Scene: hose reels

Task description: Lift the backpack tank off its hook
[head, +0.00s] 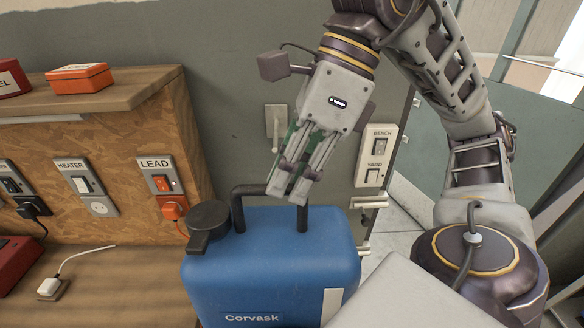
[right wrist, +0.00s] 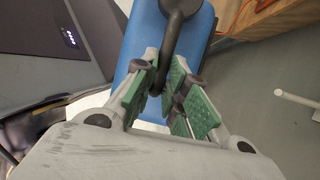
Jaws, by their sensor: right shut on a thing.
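The backpack tank (head: 270,262) is a blue box labelled "Corvask", with a black cap (head: 208,222) at its left and a black bar handle (head: 240,208) on top. My right gripper (head: 291,190) comes down from above and is shut on the handle. In the right wrist view, the black handle (right wrist: 178,22) runs between its green finger pads, with the blue tank (right wrist: 140,50) beyond. A grey wall plate (head: 275,122) is partly behind the gripper; I cannot tell whether it is the hook. Whether the tank hangs or is supported is hidden. My left gripper is out of view.
A wooden bench (head: 110,95) with labelled switches and sockets stands at left, an orange box (head: 79,78) on its shelf. A switch panel (head: 376,156) and pale pegs (head: 369,201) are on the wall right of the gripper. Open floor shows beyond the wall's edge.

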